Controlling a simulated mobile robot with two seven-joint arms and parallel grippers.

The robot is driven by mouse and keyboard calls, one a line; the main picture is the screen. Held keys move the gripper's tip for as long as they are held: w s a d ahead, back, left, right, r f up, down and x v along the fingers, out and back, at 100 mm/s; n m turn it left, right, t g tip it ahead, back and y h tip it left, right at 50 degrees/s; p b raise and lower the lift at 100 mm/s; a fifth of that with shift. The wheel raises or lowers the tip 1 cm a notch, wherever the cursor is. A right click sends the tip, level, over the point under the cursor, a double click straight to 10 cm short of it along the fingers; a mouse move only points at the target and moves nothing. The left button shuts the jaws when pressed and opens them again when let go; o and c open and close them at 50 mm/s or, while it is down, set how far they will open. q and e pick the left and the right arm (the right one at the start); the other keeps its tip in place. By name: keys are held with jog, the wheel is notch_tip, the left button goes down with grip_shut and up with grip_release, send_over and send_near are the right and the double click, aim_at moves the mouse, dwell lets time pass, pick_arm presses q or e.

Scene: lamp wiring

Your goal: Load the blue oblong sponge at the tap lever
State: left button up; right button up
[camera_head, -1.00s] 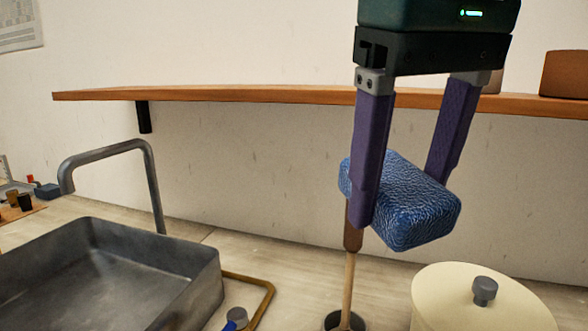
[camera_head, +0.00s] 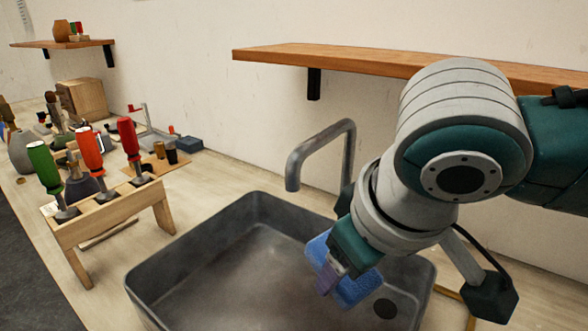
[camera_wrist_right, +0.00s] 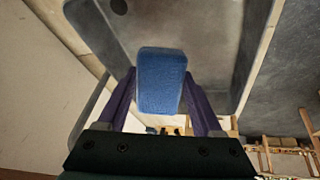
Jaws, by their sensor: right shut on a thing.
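The blue oblong sponge (camera_head: 352,288) is held over the right part of the grey sink basin (camera_head: 190,243). My right gripper (camera_head: 330,279) is shut on it, and my wrist hides part of the sponge. In the right wrist view the sponge (camera_wrist_right: 161,82) sits between the two purple fingers of my right gripper (camera_wrist_right: 160,90), with the basin (camera_wrist_right: 215,32) beyond. The grey tap (camera_head: 318,143) arches over the basin's back edge. No lever shows clearly on it; my arm covers its lower right. My left gripper is not in view.
A wooden rack (camera_head: 115,208) with several coloured-handled tools stands left of the basin. A small red-handled fixture (camera_head: 143,116) and a dark blue block (camera_head: 189,144) lie farther back. A wooden shelf (camera_head: 400,66) runs above the tap. The basin's left part is clear.

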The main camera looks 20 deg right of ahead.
jog(key=s+d+f+n+y+p, duration=0.1)
jog(key=s+d+f+n+p, duration=0.15)
jog(key=f, duration=0.25)
jog(key=w+a+f+b, duration=0.1)
jog(key=w+f+b, duration=0.1)
jog(key=w+b, duration=0.4)
jog(key=w+a+f+b, duration=0.1)
jog(key=w+a+b, duration=0.1)
jog(key=w+b, duration=0.4)
jog(key=shift+f+n+t+y+b, duration=0.3)
jog(key=shift+f+n+b, duration=0.05)
jog(key=shift+b, duration=0.1)
dwell(0.4)
jog(key=s+d+p, duration=0.1)
jog(key=s+p, duration=0.6)
jog(key=p, duration=0.1)
jog(key=shift+s+d, duration=0.35)
jog(key=shift+s, duration=0.05)
